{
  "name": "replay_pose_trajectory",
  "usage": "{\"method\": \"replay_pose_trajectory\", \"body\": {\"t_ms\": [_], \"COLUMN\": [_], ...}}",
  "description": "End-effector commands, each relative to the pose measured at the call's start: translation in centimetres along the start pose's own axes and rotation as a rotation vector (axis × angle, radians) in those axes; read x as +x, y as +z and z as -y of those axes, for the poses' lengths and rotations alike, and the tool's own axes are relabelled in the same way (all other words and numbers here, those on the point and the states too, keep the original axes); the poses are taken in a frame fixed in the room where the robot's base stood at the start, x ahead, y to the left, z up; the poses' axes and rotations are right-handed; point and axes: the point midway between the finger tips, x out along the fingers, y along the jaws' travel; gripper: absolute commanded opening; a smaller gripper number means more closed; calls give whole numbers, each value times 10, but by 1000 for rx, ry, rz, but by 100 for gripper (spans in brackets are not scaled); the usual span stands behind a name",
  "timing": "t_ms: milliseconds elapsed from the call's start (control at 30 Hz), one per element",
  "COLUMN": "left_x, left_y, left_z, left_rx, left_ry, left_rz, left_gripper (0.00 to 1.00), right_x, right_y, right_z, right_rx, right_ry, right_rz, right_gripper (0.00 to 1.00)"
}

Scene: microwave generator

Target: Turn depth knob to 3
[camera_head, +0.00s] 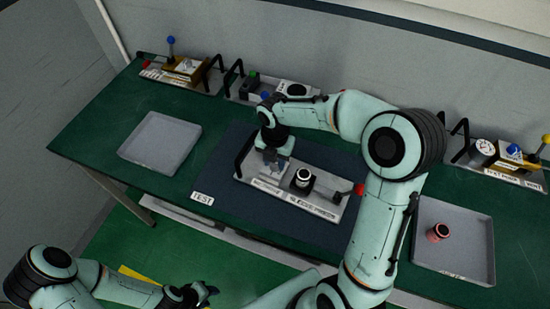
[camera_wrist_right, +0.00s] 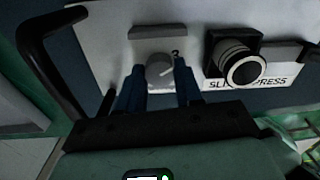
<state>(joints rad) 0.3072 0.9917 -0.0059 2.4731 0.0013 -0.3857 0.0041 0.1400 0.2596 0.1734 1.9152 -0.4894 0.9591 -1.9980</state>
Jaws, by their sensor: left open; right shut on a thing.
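The sleeve press tray (camera_head: 327,209) lies on the dark blue test mat at the middle of the bench. The depth knob (camera_wrist_right: 160,72) is a grey round knob at the tray's left part, with a "3" printed at its upper right in the right wrist view. My right gripper (camera_wrist_right: 160,90) has its blue fingers on both sides of the knob and is shut on it. In the head view my right gripper (camera_head: 272,160) comes down over that end of the tray and mostly hides the knob. My left gripper (camera_head: 205,292) is open and empty, low in front of the bench.
A black-and-silver cylindrical fixture (camera_wrist_right: 238,62) stands right of the knob. A black handle (camera_wrist_right: 42,60) rises at the tray's left end. An empty grey tray (camera_head: 160,143) is at left; another tray (camera_head: 455,245) holds a red cylinder (camera_head: 438,232) at right.

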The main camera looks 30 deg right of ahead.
Motion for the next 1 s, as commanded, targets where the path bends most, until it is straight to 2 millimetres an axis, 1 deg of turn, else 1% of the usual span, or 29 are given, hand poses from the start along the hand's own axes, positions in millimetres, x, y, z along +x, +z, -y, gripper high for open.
{"method": "replay_pose_trajectory", "body": {"t_ms": [200, 567, 600, 667, 1000], "left_x": [-1, -1, -1, -1, -2], "left_y": [-2, -2, -2, -2, -2], "left_z": [-1, -1, -1, -1, -1], "left_rx": [1, 1, 1, 1, 1], "left_ry": [1, 1, 1, 1, 1], "left_rz": [-2, -2, -2, -2, -2], "left_gripper": [43, 43, 43, 43, 43], "right_x": [-1, -1, -1, -1, -2], "right_y": [0, 0, 0, 0, 0], "right_z": [-1, 0, 0, 0, 0], "right_rx": [-32, -34, -34, -34, -33], "right_ry": [2, 2, 2, 2, 1], "right_rz": [2, 2, 2, 2, 2], "right_gripper": [5, 5, 42, 61, 61]}}
